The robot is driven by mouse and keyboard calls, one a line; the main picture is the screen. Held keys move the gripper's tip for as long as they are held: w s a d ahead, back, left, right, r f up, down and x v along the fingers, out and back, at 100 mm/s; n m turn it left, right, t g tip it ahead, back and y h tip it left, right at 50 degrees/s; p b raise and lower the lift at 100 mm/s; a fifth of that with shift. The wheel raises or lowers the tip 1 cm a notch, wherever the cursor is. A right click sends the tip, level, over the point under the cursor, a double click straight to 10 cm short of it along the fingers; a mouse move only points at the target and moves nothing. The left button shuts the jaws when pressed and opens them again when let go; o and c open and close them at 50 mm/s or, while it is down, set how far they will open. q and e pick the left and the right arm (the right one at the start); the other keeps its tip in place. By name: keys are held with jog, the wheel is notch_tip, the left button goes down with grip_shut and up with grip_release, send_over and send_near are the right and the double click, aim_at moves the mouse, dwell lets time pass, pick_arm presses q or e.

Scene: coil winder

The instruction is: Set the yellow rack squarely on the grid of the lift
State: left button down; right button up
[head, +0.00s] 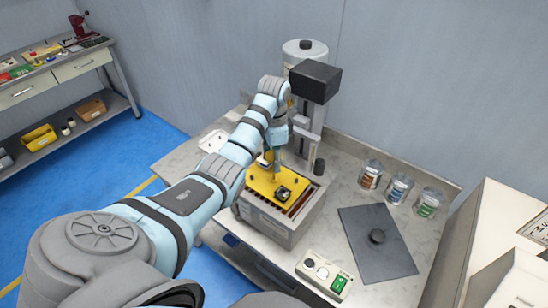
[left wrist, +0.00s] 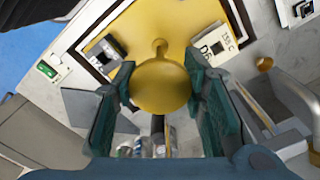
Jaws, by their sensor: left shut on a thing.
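The yellow rack (head: 266,183) is a flat plate with small dark parts on it, at the top of a grey open box (head: 275,228). Brown slats of the grid (head: 302,201) show along the rack's right and front sides. I cannot tell whether the rack touches the grid. My left gripper (head: 277,163) is above the rack. In the left wrist view my left gripper (left wrist: 160,88) is shut on the rack's round yellow knob (left wrist: 160,86), with the plate (left wrist: 185,25) beyond it. The lift's column (head: 306,125) stands behind. My right gripper is out of view.
Several labelled jars (head: 398,188) stand on the bench at the right. A dark grey mat (head: 376,244) with a round knob lies in front of them. A control box with a green switch (head: 324,274) is near the front edge. A white tray (head: 213,140) lies behind my left arm.

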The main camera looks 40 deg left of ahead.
pick_arm(q)
jog(key=shift+f, duration=0.85)
jog(key=c, duration=0.9)
grip_release()
